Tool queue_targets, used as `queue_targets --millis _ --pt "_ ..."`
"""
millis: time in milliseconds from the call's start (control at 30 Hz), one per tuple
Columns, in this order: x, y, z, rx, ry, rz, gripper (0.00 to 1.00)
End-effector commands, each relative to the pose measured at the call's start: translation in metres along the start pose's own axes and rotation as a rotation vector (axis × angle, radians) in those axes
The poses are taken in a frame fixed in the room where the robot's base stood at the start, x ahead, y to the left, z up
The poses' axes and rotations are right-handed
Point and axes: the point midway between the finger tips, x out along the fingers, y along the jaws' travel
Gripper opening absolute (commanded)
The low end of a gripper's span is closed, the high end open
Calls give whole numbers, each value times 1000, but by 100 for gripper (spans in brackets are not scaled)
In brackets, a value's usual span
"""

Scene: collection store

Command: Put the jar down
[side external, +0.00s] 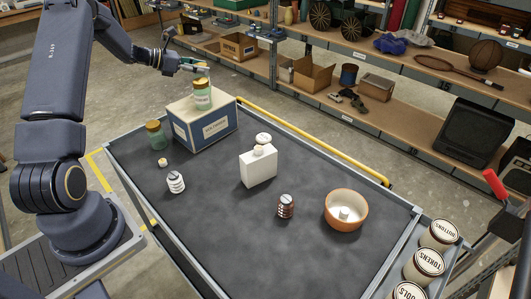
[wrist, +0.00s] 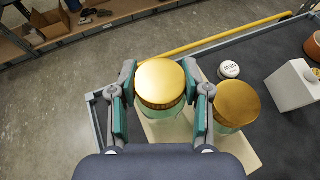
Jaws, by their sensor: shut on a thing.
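My gripper (wrist: 158,75) is shut on a jar with a gold lid (wrist: 161,84), its pads against both sides near the top. A second gold-lidded jar (wrist: 236,104) stands close to its right in the wrist view. A pale green jar with a gold lid (side external: 203,97) shows on the box top, just below the fingers; I cannot tell which jar this is. Another gold-lidded green jar (side external: 157,138) stands on the dark table left of the box. The held jar's base is hidden.
On the dark table (side external: 225,220) stand a white canister (side external: 258,168), a small striped white item (side external: 176,182), a small brown jar (side external: 286,206) and an orange bowl (side external: 345,211). A yellow rail (side external: 320,143) runs along the far edge. The table's front middle is clear.

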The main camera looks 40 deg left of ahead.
Motion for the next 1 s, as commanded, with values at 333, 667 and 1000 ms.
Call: queue_targets --millis 333,667,1000 --pt "6 0 -13 1 -1 0 7" --pt "7 0 -16 0 -1 0 58" --pt "-8 1 -14 0 -1 3 58"
